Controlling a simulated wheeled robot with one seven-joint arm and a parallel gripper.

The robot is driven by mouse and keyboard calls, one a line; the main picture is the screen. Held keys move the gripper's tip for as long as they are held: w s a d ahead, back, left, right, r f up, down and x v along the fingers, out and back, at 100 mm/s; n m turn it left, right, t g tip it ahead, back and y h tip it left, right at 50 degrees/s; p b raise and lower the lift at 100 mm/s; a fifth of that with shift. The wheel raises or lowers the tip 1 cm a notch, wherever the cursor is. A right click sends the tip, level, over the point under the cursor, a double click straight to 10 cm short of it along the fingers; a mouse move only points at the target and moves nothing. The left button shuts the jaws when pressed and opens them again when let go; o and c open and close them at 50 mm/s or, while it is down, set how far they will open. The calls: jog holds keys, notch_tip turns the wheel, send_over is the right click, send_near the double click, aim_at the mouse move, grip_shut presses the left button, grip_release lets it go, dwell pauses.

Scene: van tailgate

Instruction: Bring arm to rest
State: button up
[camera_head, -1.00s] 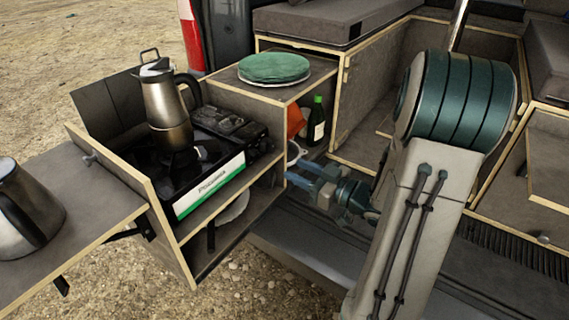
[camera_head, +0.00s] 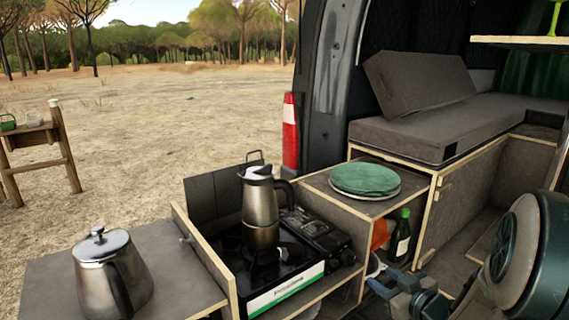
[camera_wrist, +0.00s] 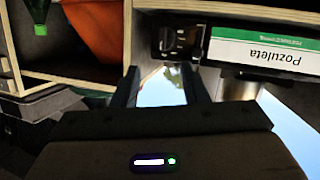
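My gripper (camera_head: 392,288) is low at the right of the cooking unit in the head view, in front of the open compartment under the green plate. In the wrist view, which looks upside down, its two fingers (camera_wrist: 160,88) stand apart. I see only a bright bluish patch between them and no held object. My arm (camera_head: 530,255) fills the lower right of the head view, folded close to the camera. Part of the gripper is hidden by the arm and the picture's lower edge.
A moka pot (camera_head: 260,208) stands on the gas stove (camera_head: 285,283). A steel kettle (camera_head: 112,275) stands on the side shelf (camera_head: 45,280). A green plate (camera_head: 365,179) tops the cabinet. A bottle (camera_head: 400,238) and an orange item (camera_head: 379,236) are inside it. Shelf edges lie close to my gripper.

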jog(key=s+r+m+g+h+p, duration=0.5)
jog(key=r+h+p, duration=0.1)
jog(key=r+h, duration=0.25)
jog(key=s+a+r+g+y+p, duration=0.1)
jog(key=s+a+r+g+p, duration=0.1)
jog(key=s+a, duration=0.3)
jog(key=s+a+r+m+g+y+p, duration=0.1)
jog(key=s+a+g, duration=0.3)
jog(key=s, duration=0.6)
jog(key=shift+a+r+y+p, duration=0.35)
jog(key=shift+r+y+p, duration=0.2)
jog(key=shift+r, duration=0.35)
